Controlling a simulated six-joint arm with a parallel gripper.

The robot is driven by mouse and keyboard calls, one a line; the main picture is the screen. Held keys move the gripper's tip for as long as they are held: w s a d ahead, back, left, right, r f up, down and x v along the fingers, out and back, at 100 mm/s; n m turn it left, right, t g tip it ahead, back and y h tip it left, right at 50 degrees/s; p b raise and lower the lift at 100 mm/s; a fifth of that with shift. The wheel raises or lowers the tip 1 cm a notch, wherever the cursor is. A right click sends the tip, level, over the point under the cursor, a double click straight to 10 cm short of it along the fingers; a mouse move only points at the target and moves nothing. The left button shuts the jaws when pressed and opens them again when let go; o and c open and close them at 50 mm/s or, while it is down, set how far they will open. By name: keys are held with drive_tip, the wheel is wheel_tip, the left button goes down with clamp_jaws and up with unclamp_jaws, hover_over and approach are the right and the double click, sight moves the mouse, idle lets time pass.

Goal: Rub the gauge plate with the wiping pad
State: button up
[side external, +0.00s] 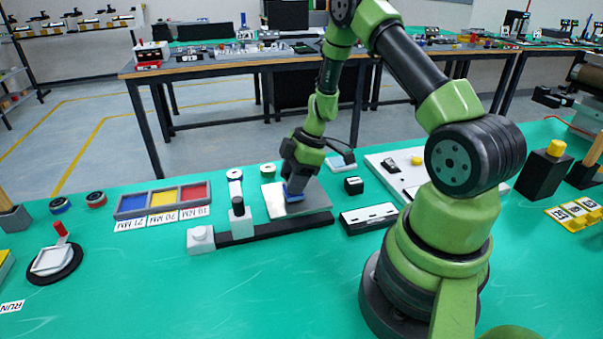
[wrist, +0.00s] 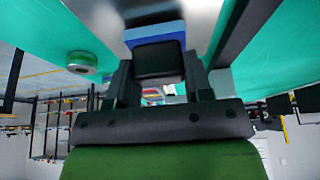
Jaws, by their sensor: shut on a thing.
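The gauge plate (side external: 273,202) is a light grey square plate on the black bar fixture, at the middle of the bench in the side view. It also shows at the top of the wrist view (wrist: 197,12). The wiping pad is blue (side external: 291,195) with a dark block on top; in the wrist view its blue part (wrist: 155,36) lies against the plate. My gripper (side external: 295,183) points down over the plate and is shut on the pad's dark block (wrist: 158,62). The pad appears to touch the plate; its underside is hidden.
A grey fixture with a black knob (side external: 238,206) stands left of the plate. A tray with blue, yellow and red compartments (side external: 163,199) is further left. A white-topped black box (side external: 368,218) and a small black cube (side external: 353,186) stand to the right.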

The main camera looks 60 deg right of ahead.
drive_tip(key=shift+w+a+r, duration=0.2)
drive_tip(key=shift+w+a, duration=0.4)
drive_tip(key=shift+s+d+r, duration=0.15)
drive_tip(key=shift+s+d, duration=0.35)
drive_tip(key=shift+s+d+r, duration=0.15)
drive_tip(key=shift+s+d, duration=0.3)
drive_tip(key=shift+s, duration=0.05)
drive_tip(key=shift+s+d, duration=0.55)
wheel_tip(320, 180, up, 7)
drive_tip(key=shift+f, duration=0.2)
drive_tip(key=shift+f, duration=0.1)
